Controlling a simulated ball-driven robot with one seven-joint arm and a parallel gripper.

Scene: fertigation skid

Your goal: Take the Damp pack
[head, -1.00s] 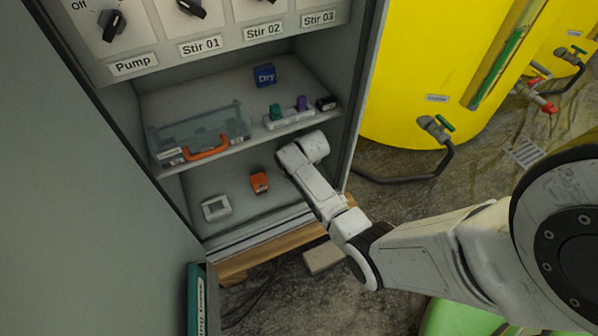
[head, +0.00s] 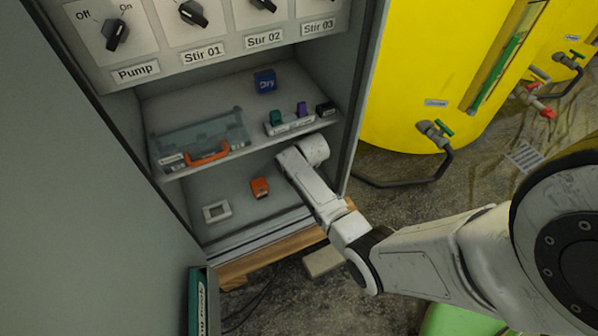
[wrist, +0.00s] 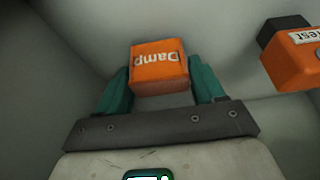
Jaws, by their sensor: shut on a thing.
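The gripper and the Damp pack are hidden there behind my wrist. I cannot tell whether the pack touches the compartment floor.
An orange tester (wrist: 292,58) is right of the pack; the head view shows an orange device (head: 260,187). A white square frame (head: 216,211) lies left. On the shelf above are a clear case (head: 200,137), a blue Dry pack (head: 265,81) and a small rack (head: 290,126).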

